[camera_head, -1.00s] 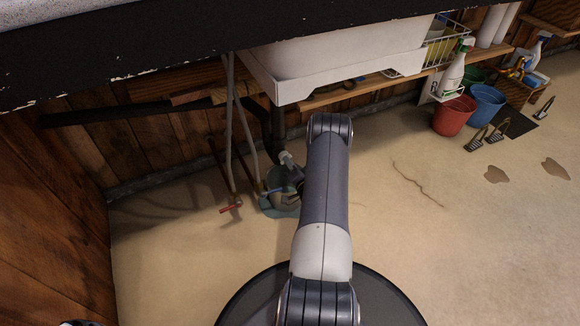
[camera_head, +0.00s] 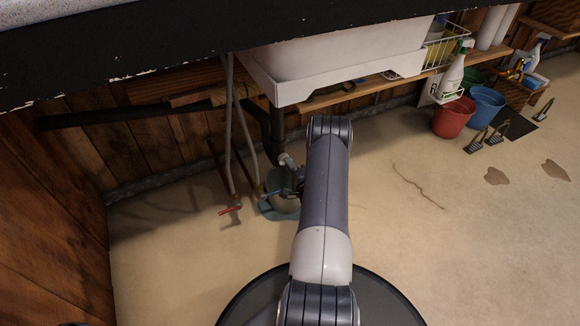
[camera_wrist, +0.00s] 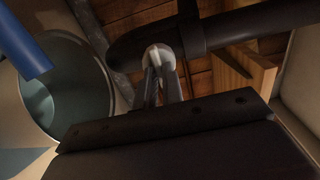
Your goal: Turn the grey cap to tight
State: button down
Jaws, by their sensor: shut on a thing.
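The grey cap (camera_wrist: 158,55) is a pale, rounded piece against the black drain pipe (camera_wrist: 215,35), near the top middle of the wrist view. My gripper (camera_wrist: 160,77) has its two fingers closed on the cap, one on each side, and they cover its near part. In the head view, the pale cap (camera_head: 285,160) shows small beside the pipe under the white sink. My gripper there is mostly hidden behind my arm. No tightness mark is readable.
A bucket (camera_wrist: 85,60) stands below the pipe, with a blue handle (camera_wrist: 24,42) near it. A red valve handle (camera_head: 231,209) sits at left below grey hoses. The white sink (camera_head: 340,75) hangs above. Red (camera_head: 453,118) and blue (camera_head: 486,104) buckets stand at right. Open floor lies right of my arm.

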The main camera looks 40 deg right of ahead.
dwell(0.4)
jog(key=c, duration=1.5)
grip_release()
jog(key=shift+c, duration=0.2)
jog(key=p+v, duration=0.3)
jog(key=v, duration=0.7)
jog(key=shift+s+a+p, duration=0.2)
jog(key=shift+s+p, duration=0.15)
jog(key=b+x, duration=0.3)
jog(key=x, duration=0.7)
jog(key=shift+w+d+b, duration=0.2)
jog(key=shift+w+b, duration=0.15)
